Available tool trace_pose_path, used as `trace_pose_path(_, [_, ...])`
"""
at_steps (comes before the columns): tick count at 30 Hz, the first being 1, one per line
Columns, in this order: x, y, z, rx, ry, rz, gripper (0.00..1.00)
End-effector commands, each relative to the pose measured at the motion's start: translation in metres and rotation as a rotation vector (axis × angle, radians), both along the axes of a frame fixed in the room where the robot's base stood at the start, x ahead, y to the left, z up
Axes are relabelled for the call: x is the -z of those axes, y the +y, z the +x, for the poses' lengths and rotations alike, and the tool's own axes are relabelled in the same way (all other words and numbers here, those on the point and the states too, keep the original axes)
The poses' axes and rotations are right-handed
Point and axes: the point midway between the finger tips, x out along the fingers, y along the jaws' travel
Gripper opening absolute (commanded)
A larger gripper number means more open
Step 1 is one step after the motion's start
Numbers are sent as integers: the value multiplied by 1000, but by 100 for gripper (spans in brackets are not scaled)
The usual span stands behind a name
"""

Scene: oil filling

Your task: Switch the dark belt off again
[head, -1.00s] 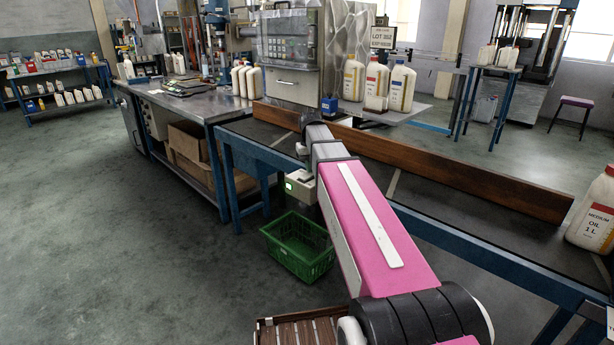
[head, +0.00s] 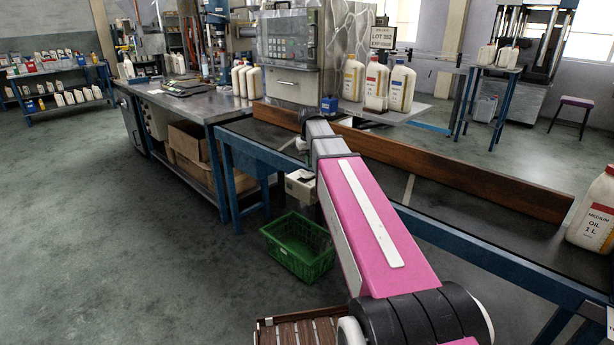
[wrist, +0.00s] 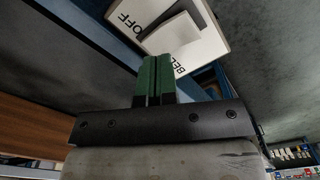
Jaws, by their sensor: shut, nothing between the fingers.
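The dark belt (head: 450,205) runs across the head view behind my arm, with a pale stripe across it. Its white switch box (head: 298,184) hangs at the belt's front edge, partly hidden by my arm; no green light shows on it. In the wrist view the box (wrist: 211,48) carries the word OFF, part of a second word and a pale rocker (wrist: 172,35). My gripper (wrist: 157,60) is shut and empty, its green fingertips at the rocker's lower edge; I cannot tell whether they touch. The gripper is hidden in the head view.
A brown wooden rail (head: 450,170) runs along the belt. An oil bottle (head: 592,215) stands on the belt at the right. A green crate (head: 298,262) lies on the floor below the switch box. Open floor lies to the left.

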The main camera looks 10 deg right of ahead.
Motion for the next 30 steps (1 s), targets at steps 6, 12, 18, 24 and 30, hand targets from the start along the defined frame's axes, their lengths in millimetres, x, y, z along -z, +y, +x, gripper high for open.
trace_pose_path(6, [-15, 0, 0, 0, 0, 0, 0])
trace_pose_path(12, [-29, 0, 0, 0, 0, 0, 0])
trace_pose_path(18, [-42, 0, 0, 0, 0, 0, 0])
trace_pose_path(24, [-45, 0, 0, 0, 0, 0, 0])
trace_pose_path(30, [-44, 0, 0, 0, 0, 0, 0])
